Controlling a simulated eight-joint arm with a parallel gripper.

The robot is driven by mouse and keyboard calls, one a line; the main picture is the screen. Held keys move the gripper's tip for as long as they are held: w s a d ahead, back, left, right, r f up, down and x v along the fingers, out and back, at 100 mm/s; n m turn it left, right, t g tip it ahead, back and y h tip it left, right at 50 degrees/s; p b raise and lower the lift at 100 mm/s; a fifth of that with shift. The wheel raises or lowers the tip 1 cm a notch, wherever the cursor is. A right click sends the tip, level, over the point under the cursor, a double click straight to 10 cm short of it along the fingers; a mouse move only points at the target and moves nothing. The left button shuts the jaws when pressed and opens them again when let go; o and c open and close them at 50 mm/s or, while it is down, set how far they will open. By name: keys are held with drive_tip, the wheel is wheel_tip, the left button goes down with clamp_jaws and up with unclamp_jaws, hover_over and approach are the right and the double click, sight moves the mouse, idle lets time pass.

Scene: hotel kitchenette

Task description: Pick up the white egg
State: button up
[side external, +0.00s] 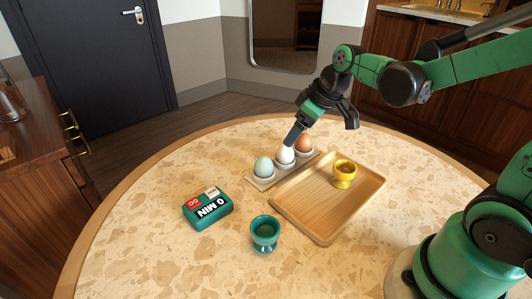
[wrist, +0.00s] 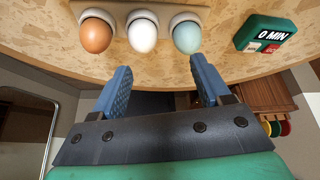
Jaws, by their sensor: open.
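The white egg (side external: 285,154) sits upright in the middle cup of a pale egg holder (side external: 258,184) on the round table. A brown egg (side external: 303,144) and a pale blue-green egg (side external: 263,166) sit on either side of it. In the wrist view the white egg (wrist: 142,36) is between the brown egg (wrist: 96,36) and the blue egg (wrist: 187,37). My gripper (side external: 294,134) is just above the white egg in the side view, partly overlapping its top. In the wrist view my gripper's blue fingers (wrist: 160,82) are apart with nothing between them, and the white egg lies beyond the tips.
A wooden tray (side external: 318,220) with a yellow egg cup (side external: 344,173) on it lies right of the holder. A teal egg cup (side external: 264,233) and a teal timer (side external: 207,207) stand in front. The table's left part is clear.

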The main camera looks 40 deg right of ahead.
sight(287, 149)
drive_tip(key=shift+n+g+y, duration=0.3)
drive_tip(key=shift+n+y, duration=0.1)
drive_tip(key=shift+n, duration=0.3)
drive_tip(key=w+d+f, duration=0.2)
drive_tip(key=f, duration=0.1)
drive_tip(key=shift+w+d+f, duration=0.15)
drive_tip(key=shift+d, duration=0.1)
drive_tip(key=shift+x, duration=2.8)
drive_tip(key=shift+c, duration=0.2)
drive_tip(key=c, duration=0.5)
